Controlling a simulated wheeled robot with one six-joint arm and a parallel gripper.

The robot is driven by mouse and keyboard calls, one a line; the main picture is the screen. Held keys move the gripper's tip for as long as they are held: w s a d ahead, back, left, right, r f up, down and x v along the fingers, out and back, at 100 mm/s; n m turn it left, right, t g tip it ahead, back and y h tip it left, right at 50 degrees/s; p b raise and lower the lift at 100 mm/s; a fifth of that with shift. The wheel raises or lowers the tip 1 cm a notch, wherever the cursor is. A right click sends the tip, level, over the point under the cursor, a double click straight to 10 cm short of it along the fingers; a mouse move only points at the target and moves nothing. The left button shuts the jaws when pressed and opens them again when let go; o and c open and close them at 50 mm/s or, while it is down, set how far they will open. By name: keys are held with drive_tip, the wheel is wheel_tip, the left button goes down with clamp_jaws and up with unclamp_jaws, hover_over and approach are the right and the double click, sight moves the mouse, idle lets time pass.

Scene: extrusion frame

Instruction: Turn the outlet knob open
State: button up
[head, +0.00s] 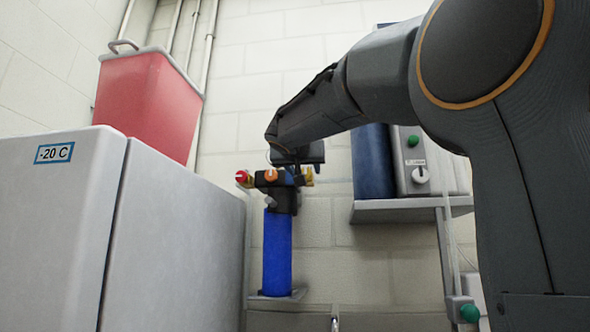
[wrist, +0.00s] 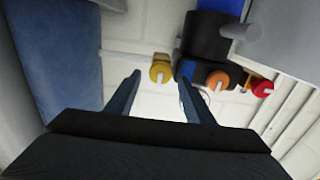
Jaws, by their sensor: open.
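A black valve head with a red knob (head: 242,176), an orange knob (head: 270,175) and a yellow knob (head: 309,176) sits on top of a blue cylinder (head: 277,252). I cannot tell from any label which knob is the outlet. My gripper (wrist: 159,77) is open and empty. In the wrist view the yellow knob (wrist: 160,70) shows between the fingertips, apart from both; its depth is unclear. The orange knob (wrist: 217,80) and red knob (wrist: 262,88) lie to the right of the fingers.
A grey cabinet (head: 60,230) marked -20 C stands at left, with a red bin (head: 150,97) on top. At right, a shelf (head: 400,210) bears a blue cylinder (head: 372,165) and a panel with a green button (head: 413,140). Pipes run up the wall at left.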

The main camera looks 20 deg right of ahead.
drive_tip(key=shift+x, duration=0.9)
drive_tip(key=c, duration=1)
